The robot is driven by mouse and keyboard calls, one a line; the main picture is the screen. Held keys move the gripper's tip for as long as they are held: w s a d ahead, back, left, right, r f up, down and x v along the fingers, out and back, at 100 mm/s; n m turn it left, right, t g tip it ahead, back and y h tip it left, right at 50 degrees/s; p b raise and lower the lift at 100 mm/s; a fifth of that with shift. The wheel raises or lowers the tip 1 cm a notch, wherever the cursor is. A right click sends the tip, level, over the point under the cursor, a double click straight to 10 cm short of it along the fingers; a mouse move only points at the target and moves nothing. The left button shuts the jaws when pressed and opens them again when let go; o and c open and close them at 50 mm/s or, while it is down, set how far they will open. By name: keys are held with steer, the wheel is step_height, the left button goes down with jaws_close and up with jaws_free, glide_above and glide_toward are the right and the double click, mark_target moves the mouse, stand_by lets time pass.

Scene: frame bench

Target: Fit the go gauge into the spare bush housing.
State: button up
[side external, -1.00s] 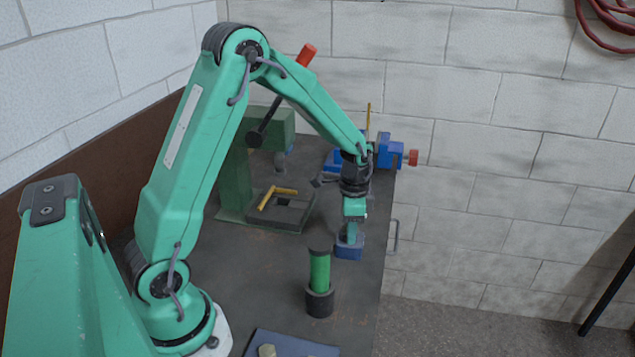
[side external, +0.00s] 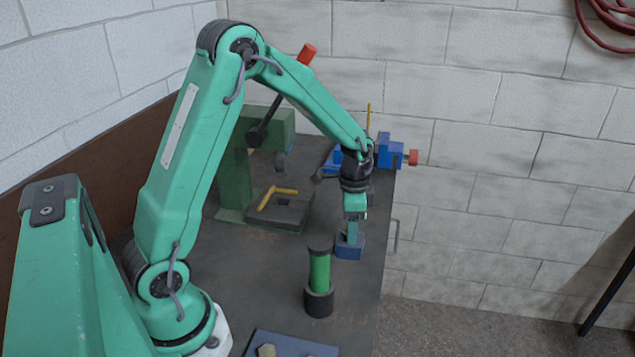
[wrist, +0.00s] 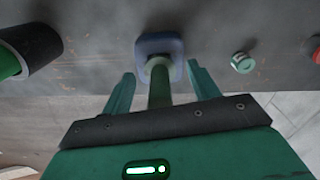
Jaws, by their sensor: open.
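A slim green rod, which looks like the go gauge (wrist: 159,88), stands in a blue square block (wrist: 150,42), likely the spare bush housing. The block also shows in the side view (side external: 349,247), on the bench near its right edge. The rod looks upright in the block; how deep it sits I cannot tell. My gripper (wrist: 160,84) is open, with one finger on each side of the rod and gaps visible on both sides. In the side view my gripper (side external: 354,212) is right above the block, pointing down.
A thicker green cylinder (side external: 319,270) with a dark cap stands in a dark round holder (side external: 318,302), left and nearer. A green press (side external: 240,165), a dark plate with a yellow bar (side external: 276,193) and a blue vise (side external: 388,153) stand behind. A blue mat (side external: 285,343) lies in front.

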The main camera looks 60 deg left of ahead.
step_height(320, 180, up, 6)
steer(key=shift+f, duration=0.1)
steer(key=shift+r, duration=0.25)
stand_by(0.5)
steer(key=shift+s+d+r, duration=0.15)
steer(key=shift+s+r, duration=0.05)
steer(key=shift+r, duration=0.15)
steer(key=s+d+r+n+t, duration=0.2)
steer(key=s+r, duration=0.4)
steer(key=s, duration=0.3)
steer(key=s+d+r+n+t, duration=0.3)
steer(key=s+r, duration=0.3)
steer(key=s, duration=0.4)
steer(key=shift+s+d+n+t, duration=0.2)
steer(key=shift+d+n+t, duration=0.1)
steer(key=shift+d+n, duration=0.5)
steer(key=shift+r, duration=0.1)
